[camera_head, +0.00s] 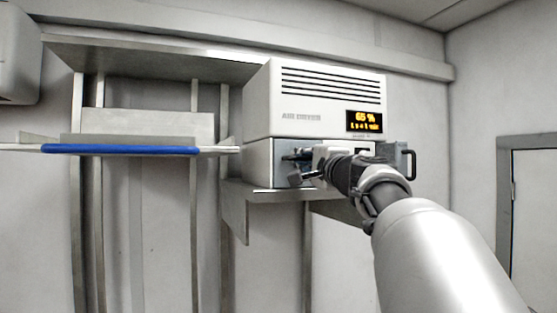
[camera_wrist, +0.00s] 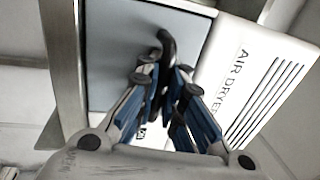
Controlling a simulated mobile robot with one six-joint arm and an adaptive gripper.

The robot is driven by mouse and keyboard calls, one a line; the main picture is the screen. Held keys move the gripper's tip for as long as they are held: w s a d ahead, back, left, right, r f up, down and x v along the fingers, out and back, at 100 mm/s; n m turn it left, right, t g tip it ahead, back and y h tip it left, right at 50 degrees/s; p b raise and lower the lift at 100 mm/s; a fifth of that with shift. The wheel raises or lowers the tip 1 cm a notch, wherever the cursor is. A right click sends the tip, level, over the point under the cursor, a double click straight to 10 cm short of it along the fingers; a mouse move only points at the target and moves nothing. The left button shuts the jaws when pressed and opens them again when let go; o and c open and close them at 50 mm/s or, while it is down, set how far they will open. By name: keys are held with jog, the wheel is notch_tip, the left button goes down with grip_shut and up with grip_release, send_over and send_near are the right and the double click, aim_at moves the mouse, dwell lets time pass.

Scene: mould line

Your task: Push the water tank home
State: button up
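The white air dryer (camera_head: 315,95) stands on a wall shelf, with a lit yellow display. In its lower section a grey front panel (camera_head: 262,160) shows at the left. I take it for the water tank front, but cannot be sure. A second grey panel with a black handle (camera_head: 411,161) sticks out at the right. My gripper (camera_head: 293,168) is in front of the left panel. In the wrist view the grey panel (camera_wrist: 115,45) fills the upper left, and its black curved handle (camera_wrist: 166,42) runs between my blue-padded fingers (camera_wrist: 169,74), which look closed on it. The tank's seating depth is hidden.
The shelf (camera_head: 236,200) under the dryer has metal brackets. To the left a wall-mounted rack with a blue bar (camera_head: 120,150) juts out, and an overhead shelf (camera_head: 150,58) runs above. A door frame (camera_head: 505,190) is at the right. The space between rack and dryer is narrow.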

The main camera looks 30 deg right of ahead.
jog(key=shift+o, duration=1)
jog(key=shift+s, duration=0.15)
jog(key=v, duration=0.7)
jog(key=shift+s, duration=0.2)
jog(key=shift+a, duration=0.1)
jog(key=shift+f, duration=0.1)
